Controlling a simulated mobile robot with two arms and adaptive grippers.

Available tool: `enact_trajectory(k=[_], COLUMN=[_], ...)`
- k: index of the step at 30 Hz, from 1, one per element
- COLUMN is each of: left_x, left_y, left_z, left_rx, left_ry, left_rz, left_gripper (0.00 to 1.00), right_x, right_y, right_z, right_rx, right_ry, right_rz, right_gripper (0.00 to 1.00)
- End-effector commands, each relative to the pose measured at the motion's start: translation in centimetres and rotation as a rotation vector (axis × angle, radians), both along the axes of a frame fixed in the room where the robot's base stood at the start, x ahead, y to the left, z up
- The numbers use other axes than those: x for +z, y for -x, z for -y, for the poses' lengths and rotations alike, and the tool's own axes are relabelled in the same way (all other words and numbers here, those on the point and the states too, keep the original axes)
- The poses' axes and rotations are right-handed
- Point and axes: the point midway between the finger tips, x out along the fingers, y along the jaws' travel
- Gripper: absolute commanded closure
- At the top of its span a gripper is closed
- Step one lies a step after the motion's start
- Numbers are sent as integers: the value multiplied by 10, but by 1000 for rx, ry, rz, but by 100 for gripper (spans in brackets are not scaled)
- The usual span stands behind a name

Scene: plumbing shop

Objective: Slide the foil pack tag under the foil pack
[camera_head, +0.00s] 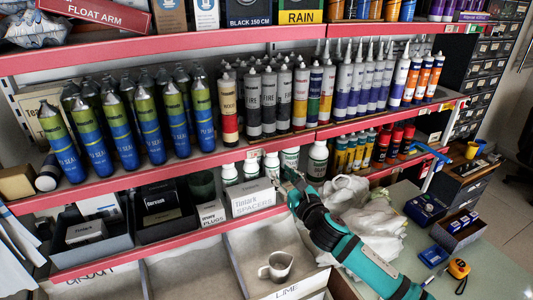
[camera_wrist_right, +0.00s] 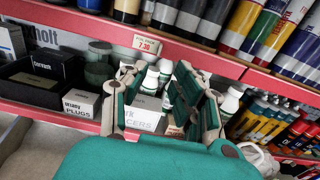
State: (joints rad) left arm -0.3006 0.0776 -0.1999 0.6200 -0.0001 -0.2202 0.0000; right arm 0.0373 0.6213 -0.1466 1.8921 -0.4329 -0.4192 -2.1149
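Green-and-blue foil packs (camera_head: 120,130) with crimped ends, marked PU SEAL, stand in a row at the left of the middle red shelf. I cannot tell which pack is meant. A small white price tag (camera_head: 253,153) is on the shelf's front edge; in the right wrist view its red print reads 7.30 (camera_wrist_right: 147,43). I cannot tell whether it is the foil pack tag. My right gripper (camera_head: 288,180) is in front of the lower shelf, by the white SPACERS box (camera_head: 253,197). In the right wrist view its fingers (camera_wrist_right: 160,88) are apart, with nothing held. My left gripper is out of view.
White bottles (camera_head: 318,160) stand behind my right gripper under the middle shelf. Cartridges (camera_head: 268,100) crowd that shelf. A PLUGS box (camera_head: 211,213) and black trays (camera_head: 165,222) are to the left. A crumpled white cloth (camera_head: 370,215) lies to the right.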

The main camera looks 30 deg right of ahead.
Motion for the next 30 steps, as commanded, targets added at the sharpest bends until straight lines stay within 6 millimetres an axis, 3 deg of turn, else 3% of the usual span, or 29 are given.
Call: enact_trajectory(k=[9,15,21,30], left_x=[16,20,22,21], left_y=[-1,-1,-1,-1], left_z=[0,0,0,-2], left_rx=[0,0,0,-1], left_ry=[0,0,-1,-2], left_rz=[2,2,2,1], left_gripper=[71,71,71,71], right_x=[2,0,0,-1], right_y=[-71,-100,-112,-112], right_z=[5,6,6,6], right_rx=[-3,-2,0,0], right_ry=[-6,-4,-3,-3], right_rz=[-1,-2,-2,-2], right_gripper=[71,71,71,74])
